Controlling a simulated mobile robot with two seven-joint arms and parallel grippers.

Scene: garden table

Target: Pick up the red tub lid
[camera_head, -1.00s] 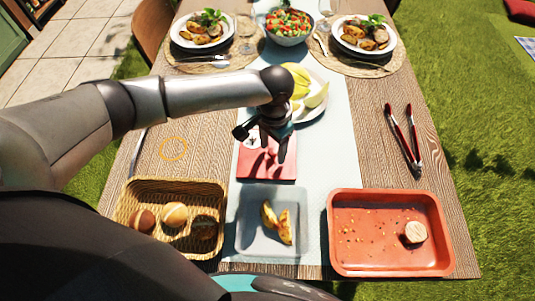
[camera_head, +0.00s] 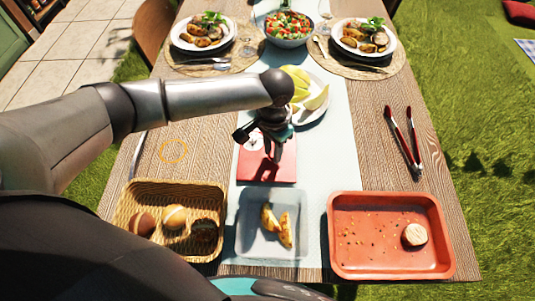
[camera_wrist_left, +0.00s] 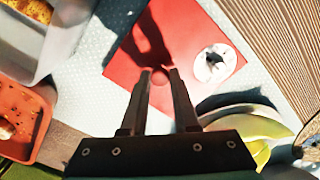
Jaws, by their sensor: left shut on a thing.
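The red tub lid (camera_head: 249,172) is a flat red square with a white label, over the pale runner in the middle of the table. It also shows in the left wrist view (camera_wrist_left: 125,65), with the white oval label to the right of the fingers. My left gripper (camera_head: 272,157) points down over the lid. In the left wrist view its two fingers (camera_wrist_left: 160,73) are close together at the lid's middle, shut on the lid. The exact grip point is partly hidden by the fingers. My right gripper is not in view.
A grey tray (camera_head: 245,245) with potato wedges, a wicker basket (camera_head: 128,207) with rolls, and a red tray (camera_head: 375,262) stand at the near edge. A plate of melon slices (camera_head: 318,112) is close behind the gripper. Red tongs (camera_head: 404,140) lie at right.

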